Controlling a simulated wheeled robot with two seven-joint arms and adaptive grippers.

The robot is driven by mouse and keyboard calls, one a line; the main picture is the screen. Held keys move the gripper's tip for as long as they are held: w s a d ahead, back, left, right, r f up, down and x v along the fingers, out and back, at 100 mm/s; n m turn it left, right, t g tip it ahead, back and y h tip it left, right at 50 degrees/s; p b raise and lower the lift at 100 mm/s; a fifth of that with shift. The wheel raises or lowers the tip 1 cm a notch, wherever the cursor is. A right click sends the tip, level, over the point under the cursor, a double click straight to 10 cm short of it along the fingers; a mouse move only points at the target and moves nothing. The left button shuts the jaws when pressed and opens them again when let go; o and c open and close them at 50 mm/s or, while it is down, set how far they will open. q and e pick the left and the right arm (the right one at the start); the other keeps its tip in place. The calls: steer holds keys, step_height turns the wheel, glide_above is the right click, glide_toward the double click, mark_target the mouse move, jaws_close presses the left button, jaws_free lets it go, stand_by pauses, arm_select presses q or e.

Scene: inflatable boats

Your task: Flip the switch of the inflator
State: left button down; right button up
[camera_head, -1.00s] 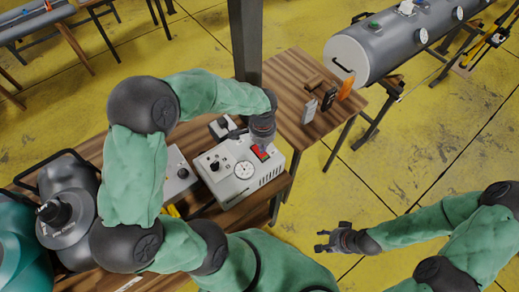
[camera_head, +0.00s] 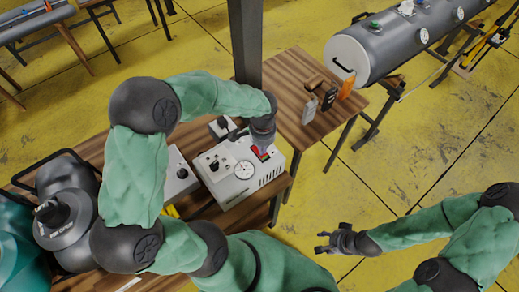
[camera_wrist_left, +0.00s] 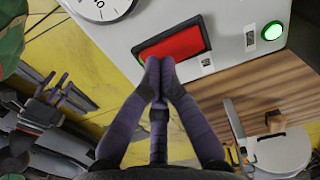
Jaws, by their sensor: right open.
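The inflator (camera_head: 222,188) is a white box on the wooden table, with a round dial (camera_head: 244,170) on top. Its red rocker switch (camera_wrist_left: 175,45) sits in a black frame in the left wrist view. My left gripper (camera_wrist_left: 158,64) is shut and empty, fingertips together at the switch's lower edge. I cannot tell whether they touch it. In the head view my left gripper (camera_head: 263,146) is over the switch and partly hides it. A round green light (camera_wrist_left: 272,31) glows on the panel. My right gripper (camera_head: 321,241) is open and empty, away from the table.
A dark post (camera_head: 245,42) rises behind the inflator. Several small items, including an orange one (camera_head: 347,87), stand on the table (camera_head: 285,72) to the right. A grey tank (camera_head: 390,45) is at the back right. Yellow floor lies open around my right gripper.

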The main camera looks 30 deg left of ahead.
arm_select(q)
steer(key=shift+f+b, duration=0.4)
steer(key=shift+f, duration=0.15)
steer(key=shift+r, duration=0.15)
steer(key=shift+r+p, duration=2.7)
steer(key=shift+r, duration=0.75)
steer(key=shift+f, duration=0.1)
